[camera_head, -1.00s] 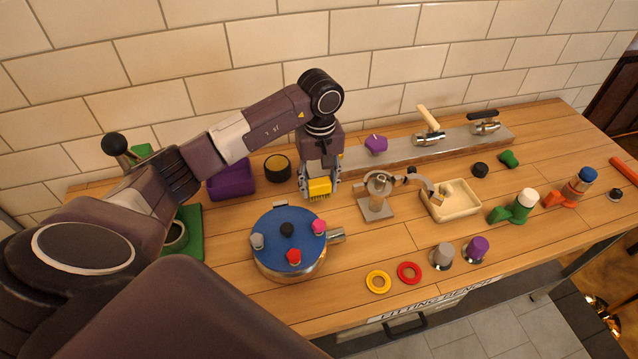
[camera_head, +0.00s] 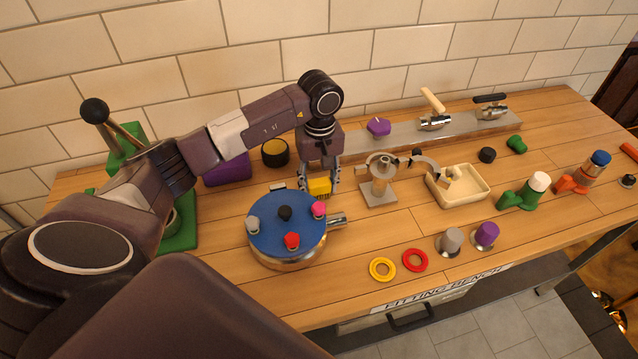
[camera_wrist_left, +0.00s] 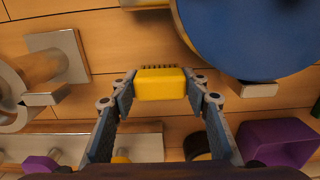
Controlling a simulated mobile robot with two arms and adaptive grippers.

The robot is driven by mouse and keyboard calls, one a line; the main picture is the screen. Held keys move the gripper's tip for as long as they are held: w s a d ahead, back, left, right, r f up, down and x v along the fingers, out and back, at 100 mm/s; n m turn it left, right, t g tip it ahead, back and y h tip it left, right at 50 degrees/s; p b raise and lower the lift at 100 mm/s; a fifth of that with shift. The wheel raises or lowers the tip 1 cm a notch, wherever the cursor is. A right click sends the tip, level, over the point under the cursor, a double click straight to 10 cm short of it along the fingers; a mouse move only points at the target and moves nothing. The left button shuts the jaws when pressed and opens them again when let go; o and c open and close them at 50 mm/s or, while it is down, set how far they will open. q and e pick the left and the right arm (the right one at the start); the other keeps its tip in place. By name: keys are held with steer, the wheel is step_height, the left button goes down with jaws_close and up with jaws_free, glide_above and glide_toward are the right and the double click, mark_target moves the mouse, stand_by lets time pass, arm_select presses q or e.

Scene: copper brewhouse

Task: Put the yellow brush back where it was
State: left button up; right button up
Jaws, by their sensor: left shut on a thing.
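The yellow brush (camera_head: 319,187) is a small yellow block. My left gripper (camera_head: 320,185) is shut on it, over the bench just behind the blue-topped round vessel. The left wrist view shows the brush (camera_wrist_left: 160,84) between the two fingertips, with short dark bristles on its far edge. I cannot tell whether the brush touches the bench. The place where it was before is not marked in these frames. My right gripper is not in view.
The blue-topped vessel (camera_head: 270,225) stands in front of the brush. A metal stand (camera_head: 380,192) is close to its right. A black cup with yellow inside (camera_head: 275,152) and a purple bin (camera_head: 228,170) are behind left. A cream tray (camera_head: 488,190) lies to the right.

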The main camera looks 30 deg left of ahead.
arm_select(q)
steer(key=shift+f+b, duration=0.4)
steer(key=o, duration=1.1)
steer(key=shift+o, duration=0.3)
steer(key=o, duration=0.5)
steer(key=shift+r, duration=0.1)
steer(key=shift+r+p, duration=1.75)
steer(key=shift+r, duration=1.7)
